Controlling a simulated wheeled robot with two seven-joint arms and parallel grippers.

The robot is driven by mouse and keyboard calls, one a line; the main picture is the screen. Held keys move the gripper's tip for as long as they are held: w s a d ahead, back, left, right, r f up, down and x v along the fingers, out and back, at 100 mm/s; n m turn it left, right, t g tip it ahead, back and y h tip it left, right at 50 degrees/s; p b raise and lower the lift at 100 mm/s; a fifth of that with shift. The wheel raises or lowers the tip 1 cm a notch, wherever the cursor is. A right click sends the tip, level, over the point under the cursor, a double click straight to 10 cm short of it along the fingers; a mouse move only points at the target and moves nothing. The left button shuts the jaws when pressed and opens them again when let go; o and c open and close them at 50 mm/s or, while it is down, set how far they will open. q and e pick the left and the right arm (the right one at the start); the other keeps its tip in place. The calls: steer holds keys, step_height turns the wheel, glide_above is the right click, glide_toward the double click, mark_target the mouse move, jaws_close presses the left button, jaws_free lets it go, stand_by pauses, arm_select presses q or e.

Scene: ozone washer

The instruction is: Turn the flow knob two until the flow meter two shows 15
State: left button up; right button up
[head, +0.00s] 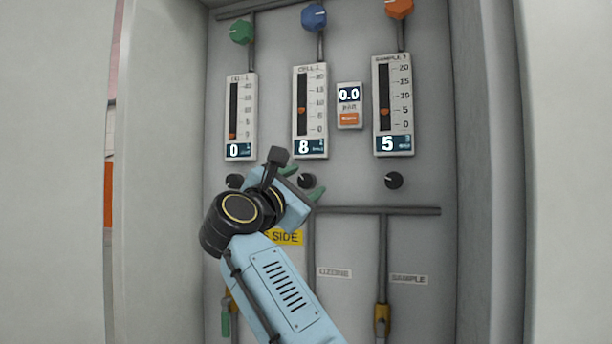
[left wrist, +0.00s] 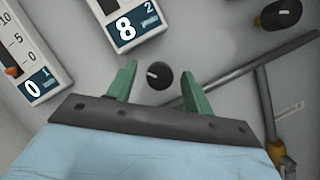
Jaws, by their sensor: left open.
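Flow meter two (head: 310,110) is the middle upright gauge. Its display reads 8 and its orange float sits partway up the scale; the 8 also shows in the left wrist view (left wrist: 127,27). Flow knob two (head: 307,181) is the small black dial below it, with a white pointer mark, seen clearly in the left wrist view (left wrist: 158,75). My left gripper (head: 302,183) is open at this knob. Its green fingers (left wrist: 161,82) lie on either side of the knob with visible gaps. Whether the tips reach past its face I cannot tell. My right gripper is not in view.
Flow meter one (head: 240,116) reads 0, with its knob (head: 234,181) below. Flow meter three (head: 392,105) reads 5, above its black knob (head: 394,180). A small display (head: 349,105) reads 0.0. Pipes run below the knobs; cabinet walls stand at both sides.

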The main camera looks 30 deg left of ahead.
arm_select(q)
steer(key=shift+w+r, duration=0.2)
steer(key=shift+w, duration=0.5)
steer(key=shift+c, duration=0.4)
steer(key=c, duration=0.9)
